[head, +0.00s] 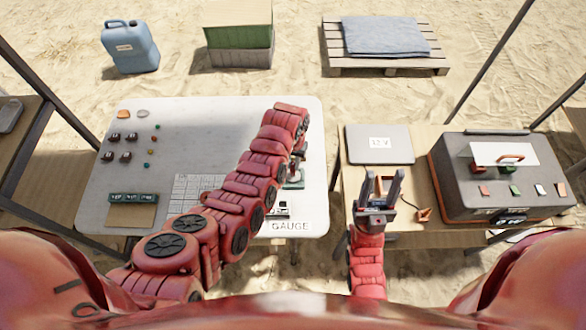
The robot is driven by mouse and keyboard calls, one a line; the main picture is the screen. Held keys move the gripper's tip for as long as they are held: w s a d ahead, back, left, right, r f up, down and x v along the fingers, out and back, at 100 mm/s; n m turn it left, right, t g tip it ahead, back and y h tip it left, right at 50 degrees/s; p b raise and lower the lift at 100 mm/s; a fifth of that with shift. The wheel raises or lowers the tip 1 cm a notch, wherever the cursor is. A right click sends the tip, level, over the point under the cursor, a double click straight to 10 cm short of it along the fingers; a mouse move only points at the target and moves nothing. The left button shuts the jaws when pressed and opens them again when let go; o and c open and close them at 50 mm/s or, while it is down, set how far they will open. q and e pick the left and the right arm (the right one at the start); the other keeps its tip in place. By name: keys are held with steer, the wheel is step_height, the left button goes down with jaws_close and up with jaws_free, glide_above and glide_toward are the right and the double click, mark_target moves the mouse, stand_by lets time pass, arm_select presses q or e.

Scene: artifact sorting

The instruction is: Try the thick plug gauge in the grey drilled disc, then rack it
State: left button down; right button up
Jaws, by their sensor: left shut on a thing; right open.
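My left arm reaches over the white table (240,115), and its gripper (297,162) points down near the table's right edge. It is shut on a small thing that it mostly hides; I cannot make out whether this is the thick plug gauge. A small green-based fixture (295,183) stands right below it. A small dark and white holder (283,210) sits just above the GAUGE label (290,226). I cannot pick out the grey drilled disc. My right gripper (384,178) is open and empty over the wooden table on the right.
A white grid sheet (190,188) lies partly under my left arm. Several small dark pieces and pebbles lie at the table's left, above a green-topped tray (133,213). A closed laptop-like case (379,144) and a large grey case (500,172) fill the right table.

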mark_target(293, 163)
arm_select(q)
steer(key=shift+r+p, duration=0.95)
steer(key=shift+r, duration=0.9)
steer(key=shift+d, duration=0.1)
